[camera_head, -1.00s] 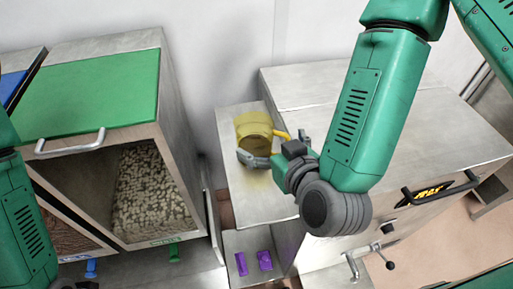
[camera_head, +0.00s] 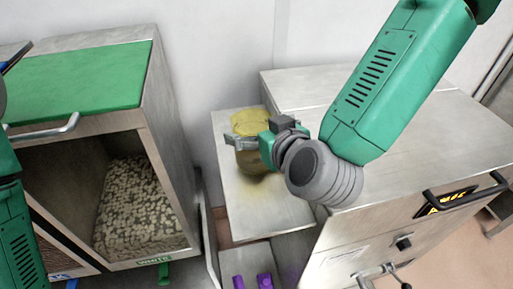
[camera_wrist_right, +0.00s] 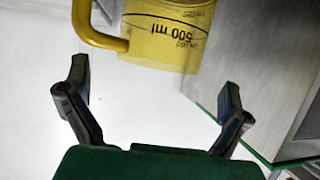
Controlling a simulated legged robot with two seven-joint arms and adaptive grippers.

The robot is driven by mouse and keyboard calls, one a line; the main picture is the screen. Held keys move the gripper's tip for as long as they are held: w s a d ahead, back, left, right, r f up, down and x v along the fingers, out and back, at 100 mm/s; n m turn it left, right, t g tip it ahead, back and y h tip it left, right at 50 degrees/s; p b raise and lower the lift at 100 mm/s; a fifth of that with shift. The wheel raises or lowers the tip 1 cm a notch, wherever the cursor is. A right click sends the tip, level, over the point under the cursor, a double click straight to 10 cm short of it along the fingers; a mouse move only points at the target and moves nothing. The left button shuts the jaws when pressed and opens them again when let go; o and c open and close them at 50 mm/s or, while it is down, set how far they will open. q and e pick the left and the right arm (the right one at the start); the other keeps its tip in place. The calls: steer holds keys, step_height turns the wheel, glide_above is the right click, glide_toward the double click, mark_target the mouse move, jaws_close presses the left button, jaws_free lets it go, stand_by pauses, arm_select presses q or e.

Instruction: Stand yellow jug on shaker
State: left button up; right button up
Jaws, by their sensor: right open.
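The yellow jug (camera_head: 250,122) stands upright, as far as I can see, on the narrow grey metal top (camera_head: 262,205), which looks like the shaker. My right gripper (camera_head: 232,141) is in front of the jug and hides part of its side. In the right wrist view the jug (camera_wrist_right: 168,42), with a "500 ml" mark and a yellow handle, shows just beyond the fingertips. The fingers of my right gripper (camera_wrist_right: 153,85) are spread, with nothing between them. My left arm shows only at the left edge; its gripper is out of view.
A larger metal cabinet (camera_head: 420,130) with a black handle adjoins on the right. On the left is a green-topped bin (camera_head: 90,85) with pale pellets (camera_head: 140,210). Purple pieces (camera_head: 264,281) lie low in front. The front of the metal top is clear.

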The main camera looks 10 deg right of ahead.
mark_target(247, 116)
steer(key=x, duration=0.4)
steer(key=shift+w+d+f, duration=0.1)
steer(key=shift+w+d, duration=0.15)
steer(key=shift+a, duration=0.15)
steer(key=shift+c, duration=0.5)
steer(key=shift+a, duration=0.15)
steer(key=c, duration=1.4)
steer(key=shift+c, duration=0.7)
